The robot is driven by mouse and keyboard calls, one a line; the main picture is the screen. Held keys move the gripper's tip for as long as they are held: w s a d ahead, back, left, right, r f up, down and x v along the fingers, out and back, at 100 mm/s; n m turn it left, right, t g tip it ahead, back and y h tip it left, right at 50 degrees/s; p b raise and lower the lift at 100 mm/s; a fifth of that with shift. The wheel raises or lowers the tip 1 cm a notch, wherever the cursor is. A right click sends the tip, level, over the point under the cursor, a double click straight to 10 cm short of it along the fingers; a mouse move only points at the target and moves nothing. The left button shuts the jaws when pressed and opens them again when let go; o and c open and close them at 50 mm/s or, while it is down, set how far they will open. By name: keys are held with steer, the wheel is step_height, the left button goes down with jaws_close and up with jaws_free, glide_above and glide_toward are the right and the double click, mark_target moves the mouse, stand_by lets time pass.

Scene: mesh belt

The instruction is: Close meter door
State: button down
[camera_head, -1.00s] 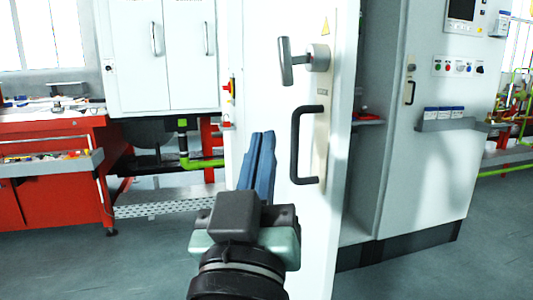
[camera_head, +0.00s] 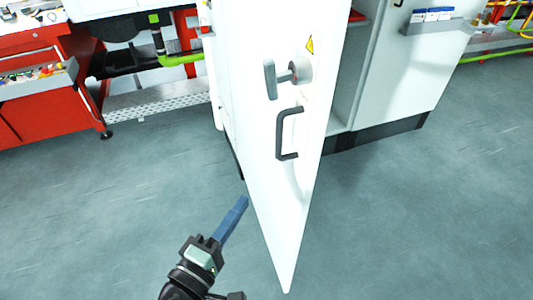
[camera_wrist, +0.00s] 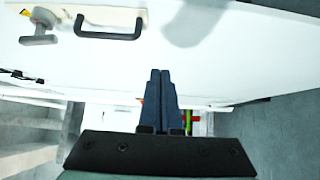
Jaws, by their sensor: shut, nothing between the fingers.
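The meter door (camera_head: 247,95) is a tall white panel that stands ajar from its cabinet, with a gap into the interior at its right. It carries a black bar handle (camera_head: 284,133), a grey T-shaped latch (camera_head: 271,80) and a yellow warning triangle. My gripper (camera_head: 242,203) has blue fingers pressed together, with nothing between them. In the head view it is left of the door's lower part, pointing up and right. In the wrist view the fingers (camera_wrist: 160,82) overlap the door panel (camera_wrist: 240,70), and the handle (camera_wrist: 110,27) lies up and left of them. Contact cannot be told.
The cabinet body (camera_head: 410,80) stands behind the door at the right, with a grey tray of small boxes (camera_head: 436,26) on it. A red workbench (camera_head: 45,100) is at the far left. The grey floor is clear left and right of the door.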

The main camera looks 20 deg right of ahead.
steer(key=p, duration=0.2)
glide_toward(288, 151)
steer(key=w, duration=0.3)
steer(key=d, duration=0.3)
steer(key=shift+r, duration=0.1)
steer(key=shift+d+p, duration=0.3)
steer(key=shift+d, duration=0.25)
steer(key=shift+d, duration=0.1)
